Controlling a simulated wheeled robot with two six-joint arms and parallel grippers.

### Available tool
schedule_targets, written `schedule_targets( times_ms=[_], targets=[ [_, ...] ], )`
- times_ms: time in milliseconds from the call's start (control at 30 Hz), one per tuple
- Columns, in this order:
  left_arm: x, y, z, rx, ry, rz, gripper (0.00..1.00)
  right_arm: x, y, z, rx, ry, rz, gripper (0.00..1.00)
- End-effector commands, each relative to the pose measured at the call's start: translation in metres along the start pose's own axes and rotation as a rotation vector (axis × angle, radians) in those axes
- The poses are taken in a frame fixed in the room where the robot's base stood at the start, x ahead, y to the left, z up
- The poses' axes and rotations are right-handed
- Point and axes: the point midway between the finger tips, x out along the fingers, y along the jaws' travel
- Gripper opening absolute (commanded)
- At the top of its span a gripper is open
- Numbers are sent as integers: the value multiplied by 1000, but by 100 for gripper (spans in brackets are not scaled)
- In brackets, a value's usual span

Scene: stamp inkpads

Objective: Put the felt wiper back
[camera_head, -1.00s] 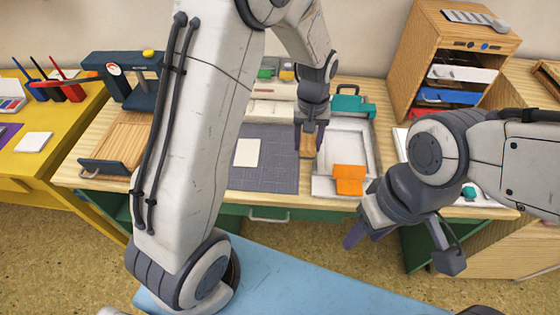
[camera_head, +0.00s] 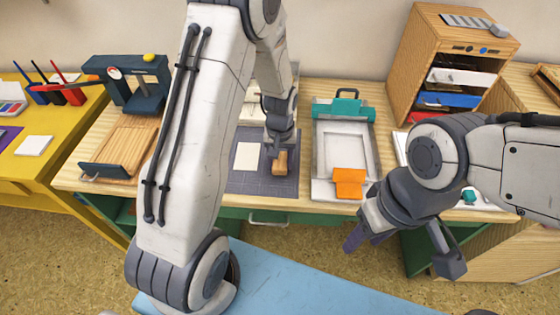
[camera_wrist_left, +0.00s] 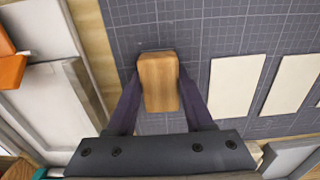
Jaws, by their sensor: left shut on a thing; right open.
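The felt wiper (camera_head: 280,163) shows as a small wooden block; no felt face is visible. My left gripper (camera_head: 279,152) is shut on it, over the right part of the grey grid mat (camera_head: 262,187). The left wrist view shows the block (camera_wrist_left: 158,80) between the two fingers, with the mat under it. I cannot tell whether it touches the mat. My right gripper (camera_head: 405,250) is open and empty, in front of the table's right part.
A pale card (camera_head: 247,156) lies on the mat left of the wiper. To the right is a white tray (camera_head: 322,150) with a teal clamp (camera_head: 344,108) and an orange piece (camera_head: 349,182). A wooden drawer cabinet (camera_head: 405,75) stands at the back right.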

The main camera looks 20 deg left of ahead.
Motion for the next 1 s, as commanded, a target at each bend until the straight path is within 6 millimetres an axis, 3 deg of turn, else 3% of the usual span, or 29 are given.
schedule_targets(
  times_ms=[133, 167, 233, 667, 1000],
  targets=[
    [3, 0, 0, 0, 0, 0, 0, 2, 0, 0, 0, 0, 0, 50],
    [3, 0, 0, 0, 0, 0, 56, 2, 0, 0, 0, 0, 0, 50],
    [2, 0, 0, 0, 0, 0, 82, 2, 0, 0, 0, 0, 0, 50],
    [-6, 0, -1, 0, 3, 1, 82, 0, 0, 0, 0, 0, 0, 50],
    [-75, 0, -1, 0, 6, 2, 82, -3, 0, 0, 0, 0, 0, 50]
  ],
)
